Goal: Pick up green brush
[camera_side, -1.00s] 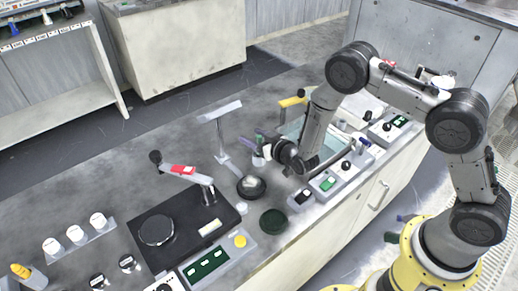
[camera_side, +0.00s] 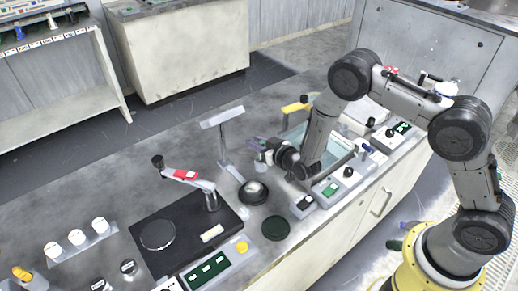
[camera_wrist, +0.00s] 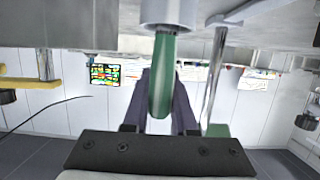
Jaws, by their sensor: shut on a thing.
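The green brush (camera_wrist: 162,75) stands between my fingers in the wrist view, its green handle running up the picture to a white cup (camera_wrist: 168,12). My gripper (camera_wrist: 161,88) is shut on this handle, with one dark purple finger on each side. The brush's far end is hidden at the cup. In the side view my gripper (camera_side: 259,147) reaches in sideways from the right, just above the small white cup (camera_side: 260,165). The brush is too small there to make out clearly.
A metal post with a flat top (camera_side: 222,116) stands close left of my gripper. A round dark dish (camera_side: 253,192) and a dark green disc (camera_side: 275,228) lie in front. Control boxes (camera_side: 330,188) line the bench's right edge. A black polishing unit (camera_side: 185,232) is at left.

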